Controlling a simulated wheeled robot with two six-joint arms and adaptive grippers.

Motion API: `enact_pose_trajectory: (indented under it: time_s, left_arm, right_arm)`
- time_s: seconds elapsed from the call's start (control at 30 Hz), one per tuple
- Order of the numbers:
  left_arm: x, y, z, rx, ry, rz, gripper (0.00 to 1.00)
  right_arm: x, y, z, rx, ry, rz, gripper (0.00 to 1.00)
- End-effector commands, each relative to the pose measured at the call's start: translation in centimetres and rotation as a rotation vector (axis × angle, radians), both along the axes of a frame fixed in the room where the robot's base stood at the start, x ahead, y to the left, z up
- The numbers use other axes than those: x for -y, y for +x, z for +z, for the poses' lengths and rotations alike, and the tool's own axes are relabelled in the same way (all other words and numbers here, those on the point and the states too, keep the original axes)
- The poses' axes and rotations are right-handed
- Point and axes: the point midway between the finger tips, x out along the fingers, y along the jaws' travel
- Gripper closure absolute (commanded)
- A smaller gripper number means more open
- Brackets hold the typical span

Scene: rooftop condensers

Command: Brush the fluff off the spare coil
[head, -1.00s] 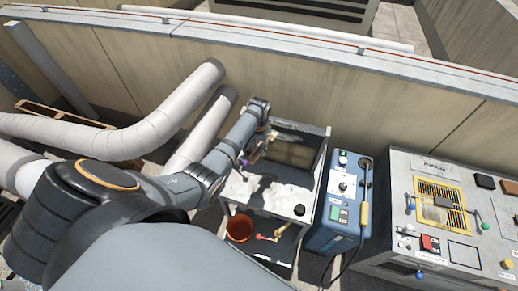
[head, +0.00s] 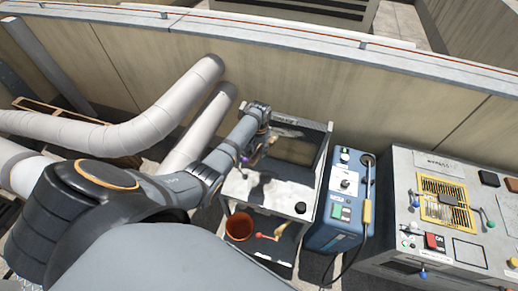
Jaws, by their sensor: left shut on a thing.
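The spare coil (head: 295,151) looks like a brownish finned panel in a dark frame, leaning at the back of a small cart. A pale patch that looks like fluff (head: 286,132) shows along its upper left part. My left gripper (head: 257,150) is at the coil's left edge, shut on what looks like a brush; the arm and fingers hide most of it. I cannot tell whether the bristles touch the fins. My right gripper is not in view.
The cart's white top (head: 285,194) carries a black knob-like piece (head: 300,207). Below are a terracotta-coloured bucket (head: 239,227) and a red-handled item (head: 266,237). A blue machine (head: 340,217) and a grey control cabinet (head: 410,250) stand right. White pipes (head: 130,135) run left.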

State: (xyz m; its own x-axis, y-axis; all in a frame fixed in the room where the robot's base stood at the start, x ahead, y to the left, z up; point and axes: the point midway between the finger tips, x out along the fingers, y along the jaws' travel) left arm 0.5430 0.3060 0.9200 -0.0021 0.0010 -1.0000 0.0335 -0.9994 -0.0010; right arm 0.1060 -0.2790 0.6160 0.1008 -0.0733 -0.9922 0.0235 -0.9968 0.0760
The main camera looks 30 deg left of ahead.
Motion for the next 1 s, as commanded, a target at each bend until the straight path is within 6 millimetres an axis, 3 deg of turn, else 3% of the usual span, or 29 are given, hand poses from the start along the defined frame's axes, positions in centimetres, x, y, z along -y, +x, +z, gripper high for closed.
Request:
enact_pose_trajectory:
  time_s: [0.33,0.6,0.83,1.0]
  left_arm:
    - [0.0,0.2,3.0,0.008,0.001,0.000,0.98]
    - [0.0,0.1,4.6,0.008,0.001,0.000,0.98]
    - [0.0,0.0,4.4,0.006,0.001,0.000,0.98]
    - [0.0,0.0,3.1,0.004,0.000,0.000,0.98]
  right_arm:
    - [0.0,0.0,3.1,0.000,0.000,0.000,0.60]
    - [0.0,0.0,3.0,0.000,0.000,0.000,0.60]
    - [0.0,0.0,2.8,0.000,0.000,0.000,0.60]
    - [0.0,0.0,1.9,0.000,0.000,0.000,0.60]
